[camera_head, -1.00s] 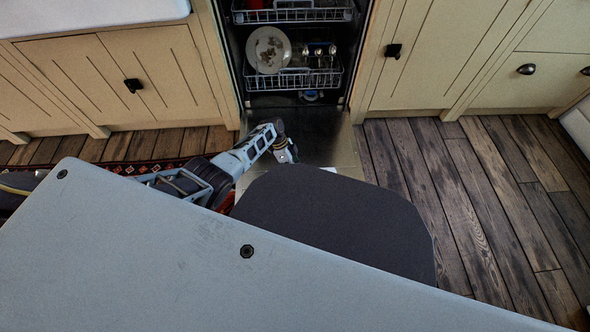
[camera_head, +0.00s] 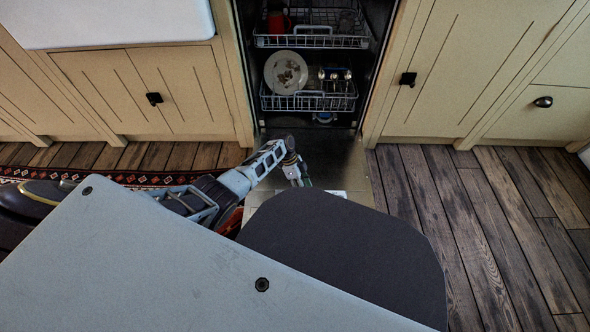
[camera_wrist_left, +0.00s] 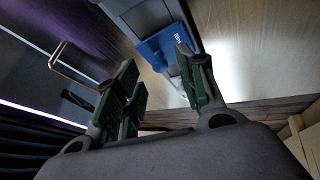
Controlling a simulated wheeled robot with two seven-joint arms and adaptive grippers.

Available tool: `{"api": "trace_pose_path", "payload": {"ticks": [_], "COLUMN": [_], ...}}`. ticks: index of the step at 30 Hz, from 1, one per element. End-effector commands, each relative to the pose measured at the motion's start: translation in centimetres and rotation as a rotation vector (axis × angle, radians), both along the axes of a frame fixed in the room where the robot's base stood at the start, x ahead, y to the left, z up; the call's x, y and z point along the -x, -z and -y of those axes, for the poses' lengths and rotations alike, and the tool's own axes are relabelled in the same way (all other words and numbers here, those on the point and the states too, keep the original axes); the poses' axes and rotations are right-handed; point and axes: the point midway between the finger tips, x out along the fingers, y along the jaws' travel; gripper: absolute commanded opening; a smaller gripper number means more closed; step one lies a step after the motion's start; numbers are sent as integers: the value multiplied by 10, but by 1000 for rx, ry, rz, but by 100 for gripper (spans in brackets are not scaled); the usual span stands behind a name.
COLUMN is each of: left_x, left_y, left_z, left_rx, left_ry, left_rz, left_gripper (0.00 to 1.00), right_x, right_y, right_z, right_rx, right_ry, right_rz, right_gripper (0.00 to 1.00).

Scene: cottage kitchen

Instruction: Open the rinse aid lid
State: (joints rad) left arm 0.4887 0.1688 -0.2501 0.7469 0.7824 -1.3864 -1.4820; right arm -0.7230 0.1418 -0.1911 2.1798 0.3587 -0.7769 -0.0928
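The rinse aid lid appears as a blue piece with white lettering (camera_wrist_left: 163,44) in the left wrist view, set in a grey dispenser on the metal inner face of the lowered dishwasher door (camera_head: 326,158). Its far part runs up toward the picture's top edge. My left gripper (camera_wrist_left: 160,82) is open, its two green-padded fingers on either side of the lower end of the blue piece, with nothing between them. I cannot tell whether a finger touches it. In the head view my left gripper (camera_head: 299,176) is small over the door. My right gripper is not in view.
The dishwasher's lower rack (camera_head: 310,100) holds a stained plate (camera_head: 286,72) and several small items. Cream cabinets (camera_head: 440,75) flank it. A patterned rug (camera_head: 120,177) lies at left. The wooden floor at right (camera_head: 490,220) is clear. My own body hides the near part of the door.

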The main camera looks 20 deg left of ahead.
Motion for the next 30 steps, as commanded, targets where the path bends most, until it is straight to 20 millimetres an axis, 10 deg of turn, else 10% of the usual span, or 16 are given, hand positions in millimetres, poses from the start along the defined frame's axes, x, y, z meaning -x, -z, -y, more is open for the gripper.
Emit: {"api": "trace_pose_path", "payload": {"ticks": [30], "left_x": [-16], "left_y": [-87], "left_z": [-47], "left_rx": [0], "left_ry": [-1], "left_rz": [2], "left_gripper": [40], "right_x": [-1], "right_y": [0], "right_z": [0], "right_rx": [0], "right_ry": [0], "right_rz": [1], "right_gripper": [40]}}
